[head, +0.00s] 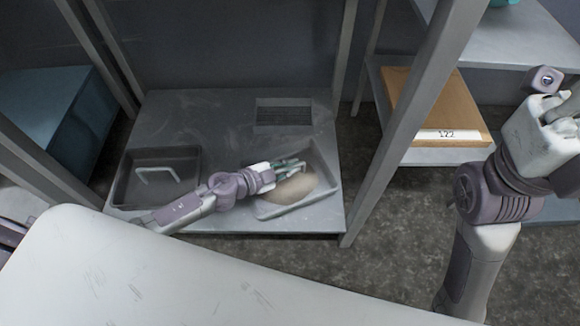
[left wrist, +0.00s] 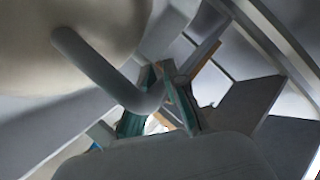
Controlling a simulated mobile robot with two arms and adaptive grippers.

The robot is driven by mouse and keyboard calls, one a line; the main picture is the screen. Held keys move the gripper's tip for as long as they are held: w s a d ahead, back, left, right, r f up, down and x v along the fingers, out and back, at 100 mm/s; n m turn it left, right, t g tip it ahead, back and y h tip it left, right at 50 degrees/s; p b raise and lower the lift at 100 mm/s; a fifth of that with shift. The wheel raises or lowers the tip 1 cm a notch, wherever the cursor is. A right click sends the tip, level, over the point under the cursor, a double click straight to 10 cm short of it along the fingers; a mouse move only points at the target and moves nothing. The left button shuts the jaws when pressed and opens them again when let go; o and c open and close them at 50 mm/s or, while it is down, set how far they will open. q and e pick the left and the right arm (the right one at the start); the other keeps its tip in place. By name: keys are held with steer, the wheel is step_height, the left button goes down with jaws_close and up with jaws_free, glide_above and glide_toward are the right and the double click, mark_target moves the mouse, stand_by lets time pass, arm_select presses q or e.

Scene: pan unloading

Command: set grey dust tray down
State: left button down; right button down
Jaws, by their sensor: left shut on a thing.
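The grey dust tray (head: 323,183) is a light grey pan with a tan rounded heap (head: 291,190) in it. It is at the right front of the grey shelf board (head: 215,112), on it or just above; I cannot tell which. My left gripper (head: 290,166) reaches over the tray, its teal fingers shut on the tray's handle. In the left wrist view the grey bent handle (left wrist: 105,70) runs between the fingers (left wrist: 158,98), with the tan heap at upper left. My right gripper (head: 568,108) is at the right edge, partly cut off, its fingers unclear.
A dark tray (head: 130,187) with a pale handle stands at the shelf's left front. A vented panel (head: 283,115) lies at the back. Metal posts (head: 405,125) frame the bay. A brown box (head: 430,105) marked 122 sits on the right shelf. A white surface (head: 130,270) fills the foreground.

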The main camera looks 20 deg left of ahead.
arm_select(q)
steer(key=shift+r, duration=0.1)
steer(key=c, duration=1.2)
jaws_free()
steer(key=shift+f, duration=0.2)
steer(key=shift+r, duration=0.1)
